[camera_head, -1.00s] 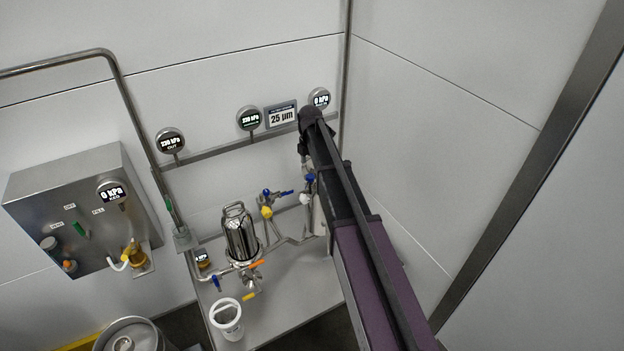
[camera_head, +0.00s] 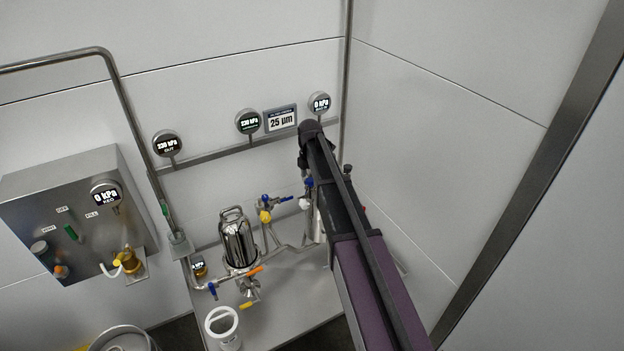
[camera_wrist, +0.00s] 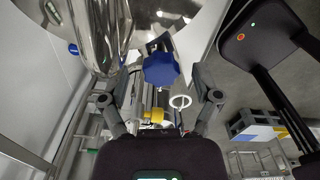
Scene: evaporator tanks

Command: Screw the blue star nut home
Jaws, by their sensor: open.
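The blue star nut (camera_wrist: 161,70) shows in the wrist view, upper middle, in front of shiny metal parts. My gripper (camera_wrist: 161,78) is open, with one finger on the left and one on the right of the nut. Gaps show between the nut and both fingers, so I see no grip on it. The thread behind the nut is hidden. In the head view my own arm covers that area, and I cannot make out the nut or my fingers there.
A polished filter housing (camera_head: 238,238) stands on the steel bench, with pipes and small valves (camera_head: 265,210) beside it. A white bucket (camera_head: 222,325) is in front. A control box (camera_head: 75,215) hangs at left. The corner wall (camera_head: 440,150) is close right of my arm.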

